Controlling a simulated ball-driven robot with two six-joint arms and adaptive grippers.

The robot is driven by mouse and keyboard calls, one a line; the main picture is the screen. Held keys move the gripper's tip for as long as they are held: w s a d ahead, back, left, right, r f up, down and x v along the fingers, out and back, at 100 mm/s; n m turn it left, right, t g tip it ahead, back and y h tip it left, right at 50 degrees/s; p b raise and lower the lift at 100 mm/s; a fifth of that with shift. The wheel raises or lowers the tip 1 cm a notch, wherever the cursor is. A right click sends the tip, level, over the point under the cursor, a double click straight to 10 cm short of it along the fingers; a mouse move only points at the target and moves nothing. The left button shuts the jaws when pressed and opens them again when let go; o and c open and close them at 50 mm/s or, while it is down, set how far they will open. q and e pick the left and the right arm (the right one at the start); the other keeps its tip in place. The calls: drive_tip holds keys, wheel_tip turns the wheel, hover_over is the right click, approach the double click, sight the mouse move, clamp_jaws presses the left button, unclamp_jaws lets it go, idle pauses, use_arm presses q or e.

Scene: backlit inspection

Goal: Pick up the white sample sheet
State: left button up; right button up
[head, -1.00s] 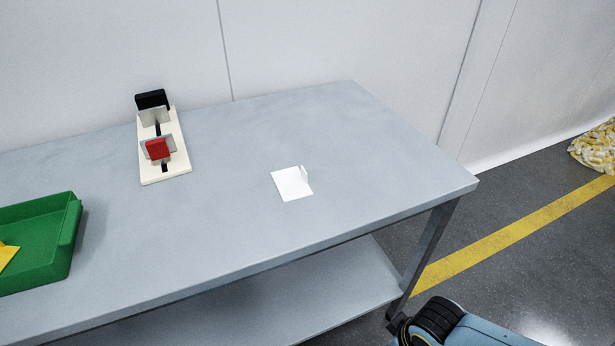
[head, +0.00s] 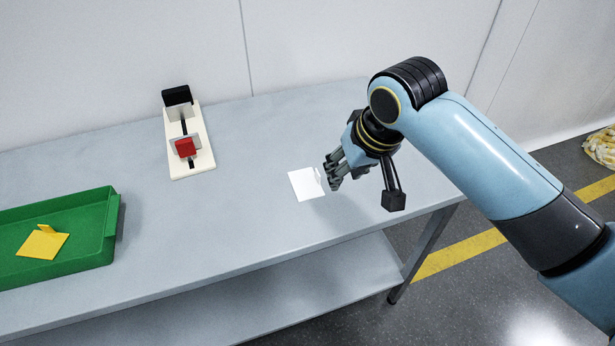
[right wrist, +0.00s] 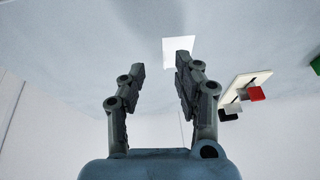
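The white sample sheet (head: 305,185) lies flat on the grey table, with a small upright tab at its right edge. It also shows at the top of the right wrist view (right wrist: 178,48). My right gripper (head: 331,174) is just to the right of the sheet and seems a little above the table. In the right wrist view its two fingers (right wrist: 160,75) are spread apart with nothing between them, and the sheet lies beyond the tips. My left gripper is not in view.
A green tray (head: 112,228) with a yellow tabbed sheet (head: 42,243) stands at the left of the table (head: 230,235). A cream fixture (head: 203,160) with a red block (head: 185,147) and a black block (head: 177,95) stands at the back. The table between tray and sheet is clear.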

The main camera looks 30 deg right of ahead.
sight(319, 175)
drive_tip(key=shift+m, duration=0.6)
drive_tip(key=w+f, duration=0.1)
drive_tip(key=w, duration=0.1)
drive_tip(key=w+f, duration=0.1)
drive_tip(key=w, duration=0.1)
drive_tip(key=w+d+f+b, duration=0.1)
drive_tip(key=w+f, duration=0.1)
drive_tip(key=shift+w, duration=0.15)
drive_tip(key=x, duration=0.3)
drive_tip(key=w+b+x, duration=0.1)
drive_tip(key=x, duration=0.2)
drive_tip(key=shift+a+r, duration=0.1)
drive_tip(key=shift+r, duration=0.1)
drive_tip(key=shift+s, duration=0.1)
clamp_jaws()
